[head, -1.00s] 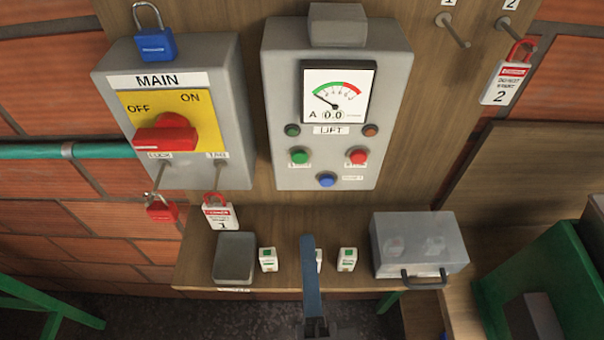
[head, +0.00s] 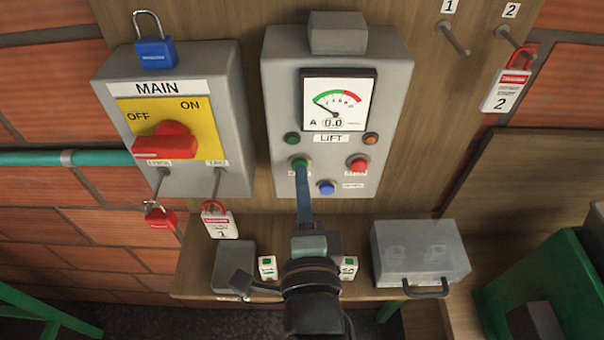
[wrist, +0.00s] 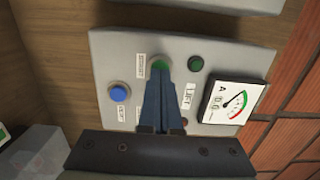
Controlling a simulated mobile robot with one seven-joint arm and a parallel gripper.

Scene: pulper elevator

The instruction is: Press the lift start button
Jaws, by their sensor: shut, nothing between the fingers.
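The grey LIFT panel (head: 279,90) hangs on the wooden board. Its green button (head: 300,164) is at the lower left; I take it for the start button, though its label is too small to read. My gripper (head: 302,174) is shut and empty, its blue fingers pointing up at that button. In the wrist view the fingertips (wrist: 164,76) overlap the lower edge of the green button (wrist: 160,62). I cannot tell whether they touch it. The meter (head: 336,100) reads 0.0.
A red button (head: 358,165) and a blue button (head: 326,188) sit close by on the panel. The MAIN switch box (head: 115,88) is at left, its red handle (head: 165,143) lying sideways. Below, a shelf (head: 190,283) bears a clear box (head: 420,250).

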